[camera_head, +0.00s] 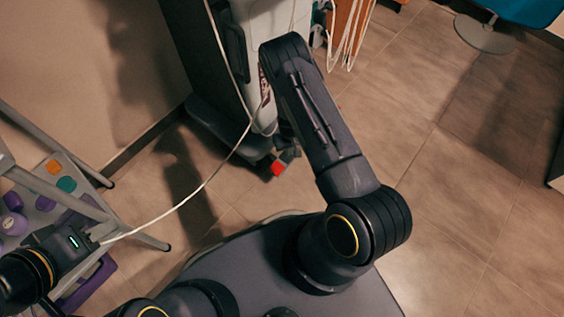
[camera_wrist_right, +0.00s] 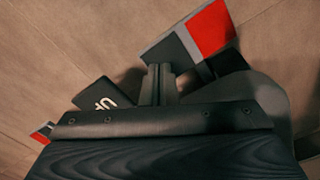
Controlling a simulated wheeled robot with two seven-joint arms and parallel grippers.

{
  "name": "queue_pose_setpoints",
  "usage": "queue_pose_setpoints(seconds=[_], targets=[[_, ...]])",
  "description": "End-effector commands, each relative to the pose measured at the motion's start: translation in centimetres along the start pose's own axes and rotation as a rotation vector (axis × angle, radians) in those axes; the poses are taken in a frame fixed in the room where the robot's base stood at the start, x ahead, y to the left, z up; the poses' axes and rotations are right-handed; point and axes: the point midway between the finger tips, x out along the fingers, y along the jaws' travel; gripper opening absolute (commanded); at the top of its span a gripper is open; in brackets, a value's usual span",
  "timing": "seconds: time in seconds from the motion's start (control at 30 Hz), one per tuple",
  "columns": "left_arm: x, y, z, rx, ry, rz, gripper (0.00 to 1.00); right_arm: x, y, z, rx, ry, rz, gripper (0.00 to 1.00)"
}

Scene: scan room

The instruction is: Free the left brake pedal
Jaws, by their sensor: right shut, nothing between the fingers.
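A pedal with a red face and grey edge (camera_wrist_right: 205,32) shows at the upper right of the right wrist view; a red pedal (camera_head: 278,168) also shows at the machine's foot in the head view. A second red and grey pedal (camera_wrist_right: 42,132) shows at the lower left of the wrist view, mostly hidden. My right gripper (camera_wrist_right: 159,82) is shut and empty, close beside the upper pedal; I cannot tell if they touch. A white cable (camera_head: 190,197) runs from the machine down to my left gripper (camera_head: 98,240), which appears shut on it.
The white and dark machine (camera_head: 255,95) stands at the top middle. A black part with white letters (camera_wrist_right: 103,102) lies between the two pedals. A metal rack (camera_head: 50,185) with coloured weights stands at the left. Tiled floor (camera_head: 450,190) is clear to the right.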

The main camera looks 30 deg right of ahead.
Motion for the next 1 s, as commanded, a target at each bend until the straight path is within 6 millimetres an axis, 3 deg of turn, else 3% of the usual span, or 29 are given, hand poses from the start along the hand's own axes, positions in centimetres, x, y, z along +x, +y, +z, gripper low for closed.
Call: queue_pose_setpoints(seconds=[0.77,1.0], targets=[[1.3,-0.6,0.6,0.0,0.0,0.0,0.36,1.7,0.0,0.1,0.001,-0.001,-0.001,0.0],[0.7,-0.3,0.3,0.0,0.0,0.0,0.36,0.7,0.0,0.0,0.001,0.0,0.0,0.0]])
